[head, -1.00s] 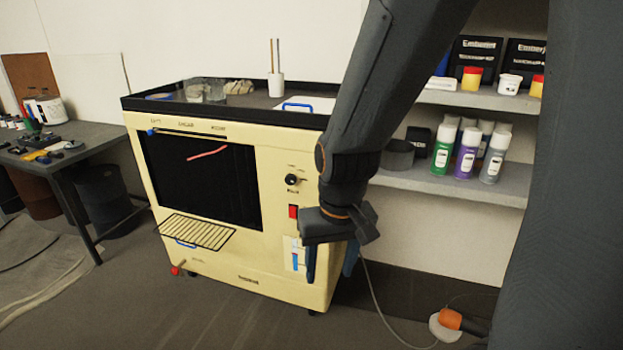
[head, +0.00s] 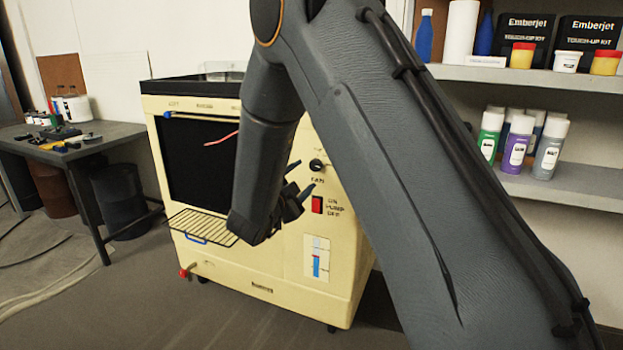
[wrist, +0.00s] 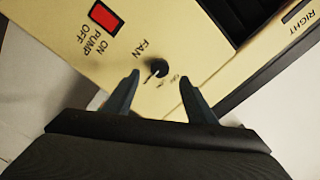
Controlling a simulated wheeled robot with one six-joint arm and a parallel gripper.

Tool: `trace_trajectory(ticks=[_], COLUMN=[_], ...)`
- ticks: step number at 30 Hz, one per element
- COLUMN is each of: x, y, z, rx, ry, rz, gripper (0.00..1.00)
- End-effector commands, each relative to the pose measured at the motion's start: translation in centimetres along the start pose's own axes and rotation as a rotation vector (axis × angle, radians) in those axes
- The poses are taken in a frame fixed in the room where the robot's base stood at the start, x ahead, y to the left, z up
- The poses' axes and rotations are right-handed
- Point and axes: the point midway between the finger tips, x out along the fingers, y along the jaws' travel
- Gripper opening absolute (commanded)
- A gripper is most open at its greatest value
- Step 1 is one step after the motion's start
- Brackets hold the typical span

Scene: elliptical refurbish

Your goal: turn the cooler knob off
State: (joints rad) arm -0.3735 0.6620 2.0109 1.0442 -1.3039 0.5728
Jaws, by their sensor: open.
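The cooler (head: 275,270) is a cream box with a dark front opening. My gripper (head: 303,177) is open and empty in front of the panel, just left of and below the knob in the head view. In the wrist view my gripper (wrist: 159,77) has its fingertips on either side of the knob in the picture; I cannot tell whether they touch it.
A red pump switch (head: 317,205) marked ON and OFF sits below the knob. A wire rack (head: 203,225) juts from the cooler front. A workbench (head: 90,150) stands left, and shelves (head: 560,190) with spray cans stand right. Floor in front is clear.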

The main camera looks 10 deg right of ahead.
Motion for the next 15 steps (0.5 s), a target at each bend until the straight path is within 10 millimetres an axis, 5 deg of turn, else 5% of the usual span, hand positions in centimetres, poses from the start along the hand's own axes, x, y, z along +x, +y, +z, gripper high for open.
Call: trace_trajectory(ticks=[15], x=[6.1], y=[0.1], z=[-0.3], rx=[0.01], ry=[0.025], rz=[-0.004], gripper=[0.51])
